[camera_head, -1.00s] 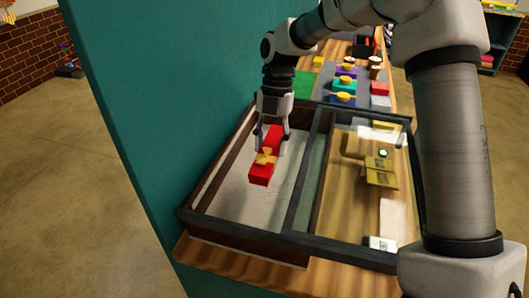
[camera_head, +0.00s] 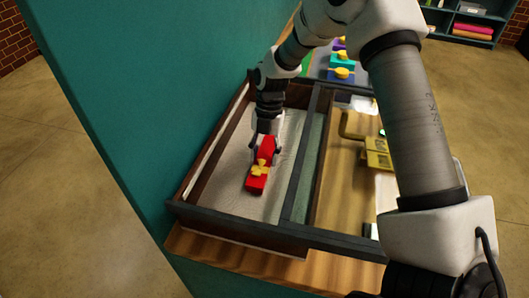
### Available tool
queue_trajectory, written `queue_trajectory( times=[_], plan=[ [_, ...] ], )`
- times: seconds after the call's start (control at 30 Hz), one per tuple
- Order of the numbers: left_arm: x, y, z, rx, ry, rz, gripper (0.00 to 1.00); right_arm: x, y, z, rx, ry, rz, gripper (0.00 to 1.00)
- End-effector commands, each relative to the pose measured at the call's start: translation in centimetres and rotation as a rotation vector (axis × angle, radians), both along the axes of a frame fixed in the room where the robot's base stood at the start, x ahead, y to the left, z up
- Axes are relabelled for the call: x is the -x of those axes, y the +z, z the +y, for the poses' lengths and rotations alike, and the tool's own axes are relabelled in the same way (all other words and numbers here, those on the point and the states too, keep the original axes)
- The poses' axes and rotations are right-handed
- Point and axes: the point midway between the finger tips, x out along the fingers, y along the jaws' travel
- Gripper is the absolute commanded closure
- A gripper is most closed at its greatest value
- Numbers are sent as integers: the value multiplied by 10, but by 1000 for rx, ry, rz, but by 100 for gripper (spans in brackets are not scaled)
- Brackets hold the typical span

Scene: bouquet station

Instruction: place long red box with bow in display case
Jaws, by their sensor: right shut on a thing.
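The long red box with a yellow bow (camera_head: 258,182) is inside the left part of the display case (camera_head: 250,232), over its pale floor. I cannot tell whether it touches the floor. My right gripper (camera_head: 264,146) reaches down into the case from above and is shut on the far end of the red box. The bow sits around the middle of the box. My left gripper is not in view.
A dark frame bar (camera_head: 306,165) divides the case. Right of it stands a brass device (camera_head: 377,150) on the wooden counter. A teal wall (camera_head: 140,110) rises close along the left. Small boxes with yellow bows (camera_head: 341,74) sit farther back.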

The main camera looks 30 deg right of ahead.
Motion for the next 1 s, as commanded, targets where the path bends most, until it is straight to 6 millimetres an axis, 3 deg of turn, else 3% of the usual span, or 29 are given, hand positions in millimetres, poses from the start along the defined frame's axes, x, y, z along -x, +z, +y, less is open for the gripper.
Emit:
queue_trajectory(
  times=[0.17,0.2,0.23,0.27,0.67,0.77,1.0],
  plan=[
    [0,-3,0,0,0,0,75,0,-5,0,0,0,0,93],
    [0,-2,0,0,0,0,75,0,-4,0,0,0,0,43],
    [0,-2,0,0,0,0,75,0,-4,0,0,0,0,33],
    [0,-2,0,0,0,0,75,0,-4,0,0,0,0,29],
    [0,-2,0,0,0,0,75,-1,4,-1,0,0,-1,29],
    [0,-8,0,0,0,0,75,-5,20,-5,0,-1,-5,29],
    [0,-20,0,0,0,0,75,-17,80,-20,1,-1,-6,29]
  ],
)
